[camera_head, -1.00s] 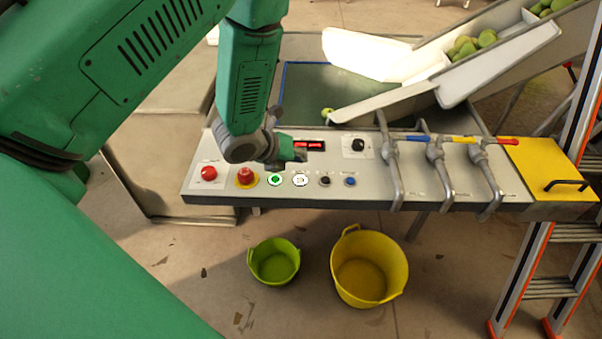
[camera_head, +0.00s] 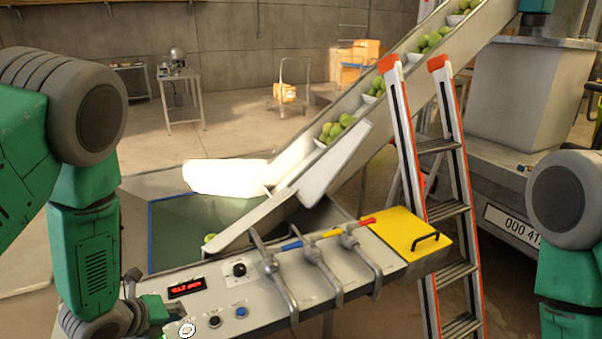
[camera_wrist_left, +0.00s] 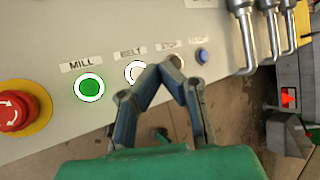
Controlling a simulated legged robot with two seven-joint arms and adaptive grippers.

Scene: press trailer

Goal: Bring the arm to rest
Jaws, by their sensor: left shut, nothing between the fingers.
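My left gripper (camera_head: 152,310) hangs low at the left of the control panel (camera_head: 215,290) in the head view. In the left wrist view its fingers meet at the tips (camera_wrist_left: 170,68), shut and empty, in front of the panel's button row. They partly cover the white-ringed belt button (camera_wrist_left: 137,72). Whether they touch the panel I cannot tell. The green mill button (camera_wrist_left: 89,87) is left of them, with a red mushroom button (camera_wrist_left: 18,112) farther left. My right arm shows at the right edge of the head view; its gripper is out of view.
Three levers (camera_head: 318,262) and a yellow cover (camera_head: 408,234) are on the panel's right part. A ladder (camera_head: 440,200) stands right of it. Behind, a conveyor (camera_head: 365,112) carrying green fruit slopes up right. A red display (camera_head: 186,287) is lit.

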